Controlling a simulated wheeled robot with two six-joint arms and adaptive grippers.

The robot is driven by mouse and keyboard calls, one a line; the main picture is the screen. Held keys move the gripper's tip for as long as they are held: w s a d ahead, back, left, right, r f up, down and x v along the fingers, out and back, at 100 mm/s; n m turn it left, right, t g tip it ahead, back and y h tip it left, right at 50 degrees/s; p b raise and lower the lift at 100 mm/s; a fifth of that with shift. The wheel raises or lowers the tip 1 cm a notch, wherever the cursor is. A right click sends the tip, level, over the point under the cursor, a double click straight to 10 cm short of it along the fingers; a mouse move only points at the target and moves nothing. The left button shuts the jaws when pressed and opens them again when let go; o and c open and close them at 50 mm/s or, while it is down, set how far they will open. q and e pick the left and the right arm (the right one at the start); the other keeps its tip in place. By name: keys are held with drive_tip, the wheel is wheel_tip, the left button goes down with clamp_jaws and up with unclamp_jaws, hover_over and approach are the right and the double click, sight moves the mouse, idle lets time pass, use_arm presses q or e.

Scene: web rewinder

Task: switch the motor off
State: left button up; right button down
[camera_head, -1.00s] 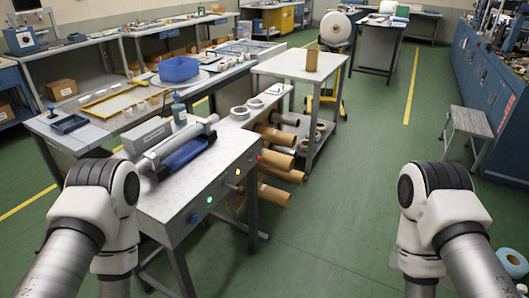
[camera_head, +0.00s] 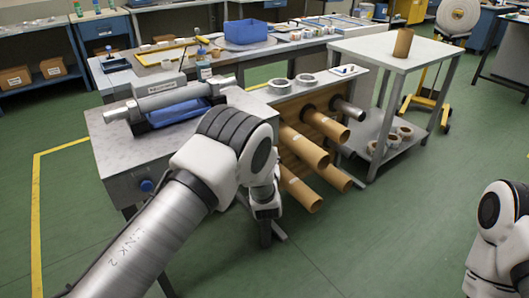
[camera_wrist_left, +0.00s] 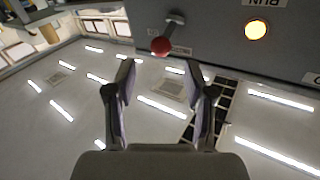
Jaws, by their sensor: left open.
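The rewinder (camera_head: 120,160) is a grey metal bench with a roller on top. A blue round knob (camera_head: 146,186) shows on its front panel; my left arm hides the panel to the right of it. In the left wrist view the panel (camera_wrist_left: 220,40) appears upside down, with a red-balled lever (camera_wrist_left: 160,45) and a lit yellow lamp (camera_wrist_left: 257,30) by a RUN label. My left gripper (camera_wrist_left: 158,75) is open and empty, and the lever's ball lies just beyond its fingertips, apart from them. It also shows in the head view (camera_head: 265,212), partly seen. My right gripper is out of view.
Green floor (camera_head: 390,230) is clear between my arms.

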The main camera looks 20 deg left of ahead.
use_arm(q)
drive_tip(key=x, duration=0.7)
drive_tip(key=shift+a+f+b, duration=0.1)
drive_tip(key=shift+b, duration=0.2)
clamp_jaws()
